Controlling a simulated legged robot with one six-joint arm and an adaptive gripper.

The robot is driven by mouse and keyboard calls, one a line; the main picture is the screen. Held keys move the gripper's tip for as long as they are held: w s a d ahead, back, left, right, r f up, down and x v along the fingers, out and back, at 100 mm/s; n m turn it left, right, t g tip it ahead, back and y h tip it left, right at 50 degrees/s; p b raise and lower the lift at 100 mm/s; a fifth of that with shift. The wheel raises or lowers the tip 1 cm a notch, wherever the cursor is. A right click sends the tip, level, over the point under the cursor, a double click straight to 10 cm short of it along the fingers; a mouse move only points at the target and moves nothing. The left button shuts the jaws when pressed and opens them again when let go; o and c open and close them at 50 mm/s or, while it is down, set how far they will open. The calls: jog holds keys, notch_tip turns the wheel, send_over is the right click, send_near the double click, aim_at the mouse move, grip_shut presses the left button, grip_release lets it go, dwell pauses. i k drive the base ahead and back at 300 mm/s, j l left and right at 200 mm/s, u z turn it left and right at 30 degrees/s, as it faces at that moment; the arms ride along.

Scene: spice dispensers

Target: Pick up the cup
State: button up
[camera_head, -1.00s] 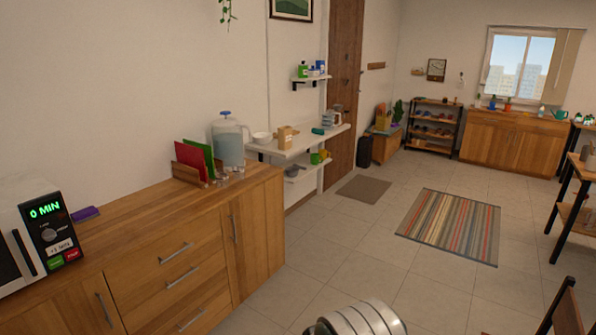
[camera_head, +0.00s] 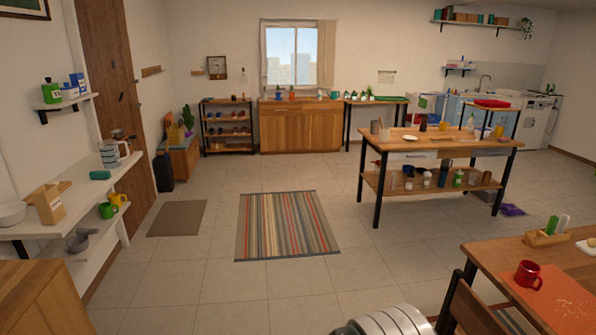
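A green cup (camera_head: 106,210) and a yellow cup (camera_head: 118,199) stand side by side on the lower white wall shelf at the left. Several small cups or jars, too small to tell apart, are on the lower shelf of the workbench at the right. A grey rounded part at the bottom edge appears to be mine. My gripper's fingers are not in view.
The table (camera_head: 500,255) has a chair (camera_head: 466,312) at its near left side. The workbench (camera_head: 440,148) stands behind it. A striped rug (camera_head: 287,225) lies on the open tiled floor in the middle. A wooden cabinet (camera_head: 45,300) is at the lower left.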

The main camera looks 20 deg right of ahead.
aim_at(528, 271)
jog(key=i+l+z, duration=0.1)
jog(key=i+z, duration=0.5)
jog(key=z, duration=0.2)
jog(key=i+j+z, duration=0.1)
jog(key=i+z, duration=0.25)
jog(key=i+j+z, duration=0.15)
jog(key=i+z, duration=0.5)
jog(key=z, duration=0.2)
jog(key=i+j+z, duration=0.1)
jog(key=z, duration=0.35)
jog(key=i+j+z, duration=0.2)
jog(key=z, duration=0.25)
jog(key=i+j+z, duration=0.25)
jog(key=z, duration=0.15)
